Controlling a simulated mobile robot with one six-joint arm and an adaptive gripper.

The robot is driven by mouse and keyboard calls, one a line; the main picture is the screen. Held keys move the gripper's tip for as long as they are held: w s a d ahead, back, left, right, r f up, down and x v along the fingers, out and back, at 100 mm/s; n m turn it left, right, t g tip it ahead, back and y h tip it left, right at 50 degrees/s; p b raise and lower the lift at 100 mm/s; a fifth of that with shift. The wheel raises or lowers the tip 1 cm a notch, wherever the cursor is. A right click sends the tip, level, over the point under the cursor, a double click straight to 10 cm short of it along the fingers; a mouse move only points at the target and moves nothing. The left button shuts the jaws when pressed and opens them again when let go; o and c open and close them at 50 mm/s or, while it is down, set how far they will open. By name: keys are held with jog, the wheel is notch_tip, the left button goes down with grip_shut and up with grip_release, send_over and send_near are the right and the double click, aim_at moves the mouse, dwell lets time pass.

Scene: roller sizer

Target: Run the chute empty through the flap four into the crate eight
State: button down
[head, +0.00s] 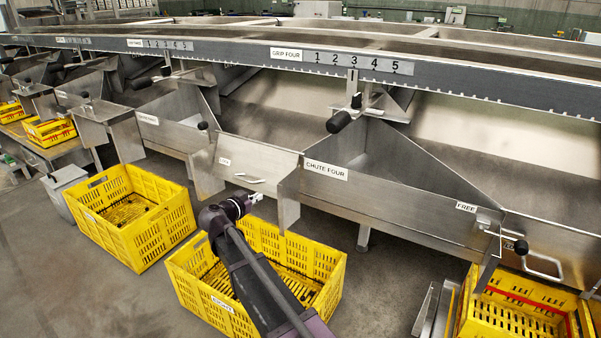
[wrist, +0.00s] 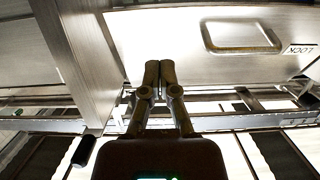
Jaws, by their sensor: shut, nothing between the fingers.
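The chute labelled CHUTE FOUR (head: 400,200) is a steel trough; the part of its inside that shows looks bare. At its left end is a flap (head: 270,162) with a bar handle and a small label, which reads LOCK in the wrist view. The flap hangs down and looks closed. The handle also shows in the wrist view (wrist: 240,37). My gripper (head: 257,198) is shut and empty, just below the handle and apart from it; its fingers (wrist: 160,68) are together.
Another yellow crate (head: 130,215) stands to the left and one (head: 520,315) at the lower right. A FREE label (head: 466,207) and a black-knobbed lever (head: 521,247) are at the chute's right end. A rail labelled GRIP FOUR (head: 286,54) runs above. Floor is clear at left front.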

jog(key=s+a+r+p, duration=0.6)
jog(key=s+r+p, duration=0.25)
jog(key=s, duration=0.35)
jog(key=d+r+g+p, duration=0.2)
jog(key=d+p, duration=0.4)
jog(key=d, duration=0.4)
jog(key=d+r+n+g+p, duration=0.1)
jog(key=d+r+g+p, duration=0.2)
jog(key=d+p, duration=0.3)
jog(key=shift+w+d+r+g, duration=0.4)
jog(key=shift+d+g, duration=0.4)
jog(key=shift+d, duration=1.25)
jog(key=shift+f, duration=0.1)
jog(key=w+a+f+t+b, duration=0.1)
jog(key=w+a+f+b, duration=0.3)
jog(key=a, duration=0.9)
jog(key=w+a+f+t+b, duration=0.2)
jog(key=w+a+f+b, duration=0.2)
jog(key=a, duration=0.9)
jog(key=w+a+f+m+t+y+b, duration=0.1)
jog(key=w+a+f+b, duration=0.3)
jog(key=w+a+b, duration=0.4)
jog(key=a, duration=0.6)
jog(key=shift+w+t, duration=0.35)
jog(key=shift+t, duration=0.05)
jog(key=shift+f, duration=0.1)
